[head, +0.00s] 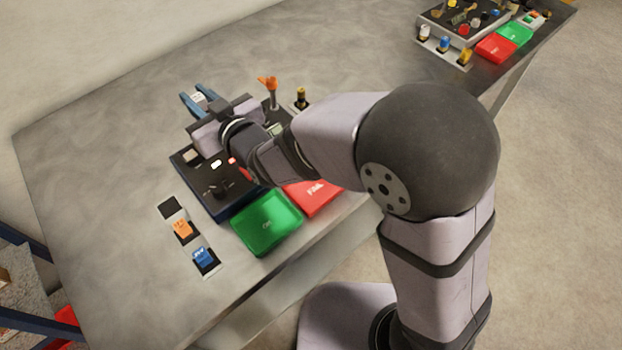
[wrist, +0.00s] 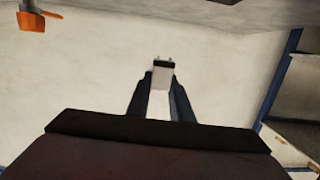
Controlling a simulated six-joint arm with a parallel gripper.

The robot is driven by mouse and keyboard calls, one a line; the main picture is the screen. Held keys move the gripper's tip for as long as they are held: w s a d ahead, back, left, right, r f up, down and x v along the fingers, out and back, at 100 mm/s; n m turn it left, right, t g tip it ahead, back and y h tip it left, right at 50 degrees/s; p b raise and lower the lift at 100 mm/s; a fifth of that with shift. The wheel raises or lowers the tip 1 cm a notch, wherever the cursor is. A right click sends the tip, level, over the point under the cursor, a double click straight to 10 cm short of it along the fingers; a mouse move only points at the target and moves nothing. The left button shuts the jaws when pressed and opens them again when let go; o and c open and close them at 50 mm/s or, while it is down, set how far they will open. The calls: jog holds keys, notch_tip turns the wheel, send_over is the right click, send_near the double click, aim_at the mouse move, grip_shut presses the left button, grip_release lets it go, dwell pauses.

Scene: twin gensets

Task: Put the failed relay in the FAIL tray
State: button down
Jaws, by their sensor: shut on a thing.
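My gripper (head: 198,98) is above the far side of the near panel in the head view, its blue fingers pointing to the upper left. It is shut on a small pale block with a dark end and short pins, which looks like a relay (wrist: 162,77); in the head view only a bit of it shows between the fingers (head: 197,97). The red FAIL tray (head: 318,196) lies at the near edge of the table, partly hidden by my arm. I cannot read any mark on the held relay.
A green tray (head: 267,222) lies left of the red one. The dark panel (head: 205,185) stands behind them, with an orange-handled lever (head: 268,85) beyond. Orange (head: 183,229) and blue (head: 203,255) relays sit on a left strip. A second panel (head: 465,25) is far right.

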jog(key=shift+n+g+y, duration=0.8)
jog(key=shift+g+y, duration=0.1)
jog(key=w+d+f+p, duration=0.1)
jog(key=d, duration=0.3)
jog(key=w+d+f+p, duration=0.1)
jog(key=d+f+p, duration=0.1)
jog(key=d, duration=0.3)
jog(key=w+d+f+p, duration=0.1)
jog(key=d, duration=0.4)
jog(key=shift+w+f+p, duration=0.15)
jog(key=shift+f+p, duration=0.15)
jog(key=shift+n+g+y, duration=0.5)
jog(key=shift+n+g, duration=0.2)
jog(key=shift+g, duration=0.2)
jog(key=s+d, duration=0.1)
jog(key=d, duration=0.1)
jog(key=s+d+p, duration=0.1)
jog(key=d, duration=0.1)
jog(key=s+d+f+p, duration=0.1)
jog(key=s, duration=0.1)
jog(key=shift+d, duration=0.4)
jog(key=s+d+r+n+g+p, duration=0.2)
jog(key=s+d, duration=0.2)
jog(key=s, duration=0.3)
jog(key=shift+y, duration=0.4)
jog(key=shift+s+d+f+p, duration=0.1)
jog(key=shift+f+p, duration=0.3)
jog(key=shift+f, duration=3)
jog(key=shift+f+p, duration=0.3)
jog(key=shift+f, duration=1.55)
